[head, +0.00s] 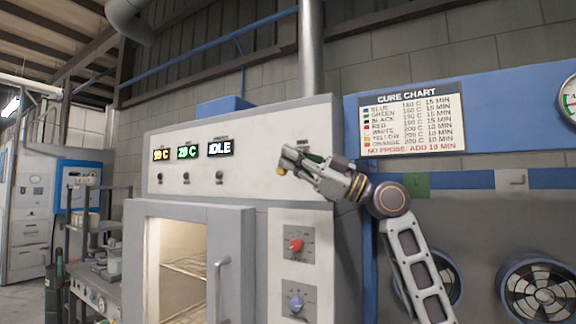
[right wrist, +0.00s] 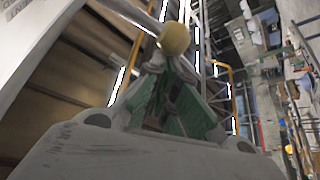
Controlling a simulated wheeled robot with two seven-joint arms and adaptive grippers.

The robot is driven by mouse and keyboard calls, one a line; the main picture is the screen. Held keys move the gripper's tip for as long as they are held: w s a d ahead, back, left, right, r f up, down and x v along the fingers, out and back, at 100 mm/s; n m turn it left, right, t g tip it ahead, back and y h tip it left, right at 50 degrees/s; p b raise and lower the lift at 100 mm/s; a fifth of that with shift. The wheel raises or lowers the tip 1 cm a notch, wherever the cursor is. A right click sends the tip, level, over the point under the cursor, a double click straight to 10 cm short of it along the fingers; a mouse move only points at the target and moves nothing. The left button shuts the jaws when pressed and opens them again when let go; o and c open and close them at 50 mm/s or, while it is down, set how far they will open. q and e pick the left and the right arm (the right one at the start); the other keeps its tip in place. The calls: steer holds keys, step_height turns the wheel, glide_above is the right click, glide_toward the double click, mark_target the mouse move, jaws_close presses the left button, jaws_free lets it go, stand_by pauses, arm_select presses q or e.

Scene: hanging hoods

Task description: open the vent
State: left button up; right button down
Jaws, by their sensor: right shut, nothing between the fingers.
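The vent control on the oven front shows as a small yellow ball knob (head: 281,173), mostly behind my right gripper (head: 287,160) in the head view. A small label sits just above it on the light panel. In the right wrist view the yellow ball (right wrist: 174,38) sits on a thin pale rod, right beyond the green-padded fingertips (right wrist: 168,68). My right gripper is shut with nothing between its fingers. It is at the ball, touching or nearly so; I cannot tell which. My left gripper is not in view.
The oven (head: 240,180) has displays reading 20 C and IDLE. Red (head: 296,245) and blue (head: 296,302) knobs sit below the gripper. A cure chart (head: 412,122) and fans (head: 540,290) are on the right.

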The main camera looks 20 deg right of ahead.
steer(key=v, duration=1.2)
steer(key=shift+w+f, duration=0.2)
stand_by(0.5)
stand_by(0.5)
